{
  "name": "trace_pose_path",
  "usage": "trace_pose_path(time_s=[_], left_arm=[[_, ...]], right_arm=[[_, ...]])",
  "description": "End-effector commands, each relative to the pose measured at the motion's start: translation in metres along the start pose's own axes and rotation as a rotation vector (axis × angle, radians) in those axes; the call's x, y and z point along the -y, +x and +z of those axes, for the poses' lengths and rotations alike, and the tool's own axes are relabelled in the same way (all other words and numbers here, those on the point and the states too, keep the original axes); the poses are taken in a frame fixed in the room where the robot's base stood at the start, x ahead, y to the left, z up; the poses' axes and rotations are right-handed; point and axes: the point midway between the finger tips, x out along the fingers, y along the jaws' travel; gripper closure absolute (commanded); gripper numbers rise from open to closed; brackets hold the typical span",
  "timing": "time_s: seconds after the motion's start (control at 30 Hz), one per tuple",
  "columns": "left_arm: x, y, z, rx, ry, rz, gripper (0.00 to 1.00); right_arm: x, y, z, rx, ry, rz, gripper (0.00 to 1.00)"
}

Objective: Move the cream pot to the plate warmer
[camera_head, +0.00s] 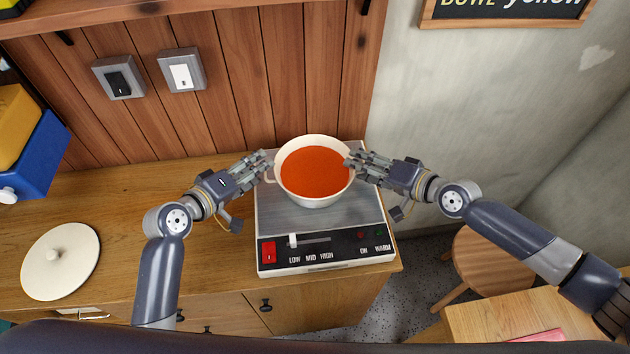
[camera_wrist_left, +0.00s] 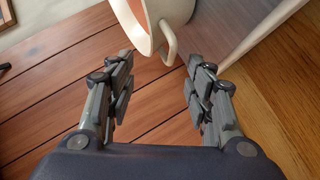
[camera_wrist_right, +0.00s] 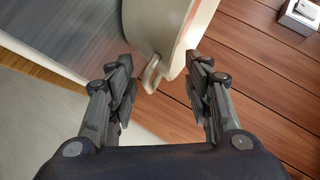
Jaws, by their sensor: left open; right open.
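The cream pot (camera_head: 313,202), filled with orange-red liquid, stands upright on the back part of the plate warmer (camera_head: 318,228), a flat grey-topped appliance with a slider and LOW, MID, HIGH markings. My left gripper (camera_head: 266,163) is open at the pot's left side; in the left wrist view the pot's loop handle (camera_wrist_left: 169,45) is just ahead of the open fingers. My right gripper (camera_head: 352,160) is open at the pot's right side; in the right wrist view the other handle (camera_wrist_right: 152,74) is near the fingertips, toward the left finger. Neither is closed on a handle.
A round cream lid (camera_head: 60,262) lies on the wooden counter (camera_head: 140,205) at the left. Blue and yellow containers (camera_head: 30,145) stand at the far left. A wooden wall with two switches is behind. A round stool (camera_head: 488,258) and a table are at the lower right.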

Motion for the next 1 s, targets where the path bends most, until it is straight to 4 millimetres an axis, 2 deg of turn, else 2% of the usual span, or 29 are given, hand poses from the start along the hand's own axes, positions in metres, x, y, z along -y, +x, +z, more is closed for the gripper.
trace_pose_path(time_s=[0.1,0.3,0.57,0.67,1.0], left_arm=[[0.001,-0.027,0.0,0.0,0.003,-0.002,0.52],[0.001,-0.061,0.0,0.0,0.002,-0.002,0.52],[0.0,-0.075,-0.001,-0.001,0.001,0.0,0.52],[0.0,-0.075,-0.001,-0.001,0.001,0.0,0.52],[0.0,-0.075,-0.001,-0.001,0.001,0.0,0.52]], right_arm=[[0.001,0.0,0.0,0.0,0.0,-0.001,0.54],[0.001,0.0,0.0,0.0,0.001,-0.001,0.54],[-0.001,-0.006,0.0,0.0,0.0,0.0,0.54],[-0.001,-0.018,0.0,-0.001,-0.001,0.002,0.54],[-0.001,-0.085,0.001,0.001,0.0,0.003,0.54]])
